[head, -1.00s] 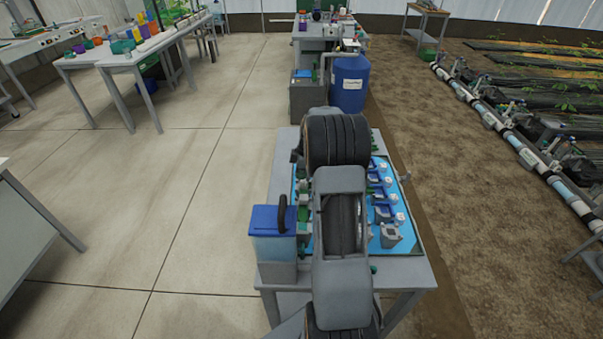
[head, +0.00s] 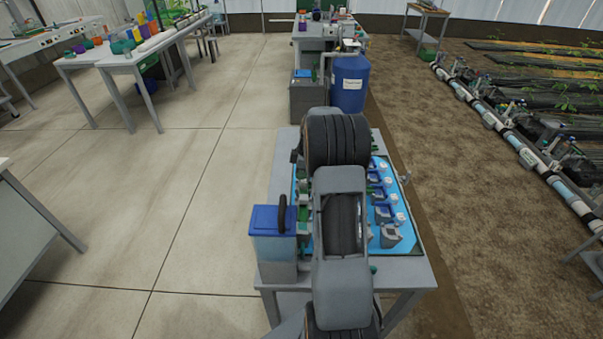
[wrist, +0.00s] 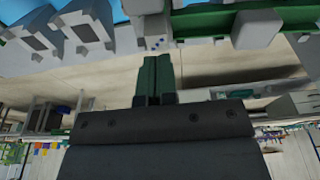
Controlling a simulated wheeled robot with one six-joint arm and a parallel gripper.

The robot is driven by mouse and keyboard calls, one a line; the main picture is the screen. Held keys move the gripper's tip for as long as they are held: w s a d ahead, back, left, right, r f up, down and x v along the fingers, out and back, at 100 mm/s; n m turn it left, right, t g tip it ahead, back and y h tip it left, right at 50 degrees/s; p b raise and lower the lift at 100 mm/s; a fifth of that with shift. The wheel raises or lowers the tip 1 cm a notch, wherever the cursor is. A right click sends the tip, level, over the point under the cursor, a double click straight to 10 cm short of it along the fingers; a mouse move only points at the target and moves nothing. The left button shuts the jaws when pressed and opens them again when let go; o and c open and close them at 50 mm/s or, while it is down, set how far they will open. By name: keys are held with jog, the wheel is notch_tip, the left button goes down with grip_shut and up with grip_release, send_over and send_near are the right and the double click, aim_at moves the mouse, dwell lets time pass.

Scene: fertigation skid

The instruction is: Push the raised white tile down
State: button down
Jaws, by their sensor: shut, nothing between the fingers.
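My gripper (wrist: 158,78) shows in the wrist view as two green fingers pressed together, with nothing between them. Their tips are close to a pale block with small blue dots (wrist: 154,42) at the top middle; I cannot tell whether they touch it. I cannot make out for sure whether this block is the raised white tile. In the head view my arm hides my gripper and the middle of the blue panel (head: 408,243), and I cannot pick out the tile there.
Two grey blocks with dark faces (wrist: 85,27) and a rounded grey block (wrist: 256,28) flank the fingertips. In the head view, grey and blue fittings (head: 384,214) stand on the panel's right side. A blue-lidded grey container (head: 274,245) stands left of my arm.

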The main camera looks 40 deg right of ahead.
aim_at(302, 182)
jog(key=shift+f, duration=0.2)
jog(key=shift+f+b, duration=1.8)
jog(key=shift+f, duration=0.25)
jog(key=shift+r, duration=0.2)
jog(key=shift+r+p, duration=2.5)
jog(key=shift+r, duration=1.45)
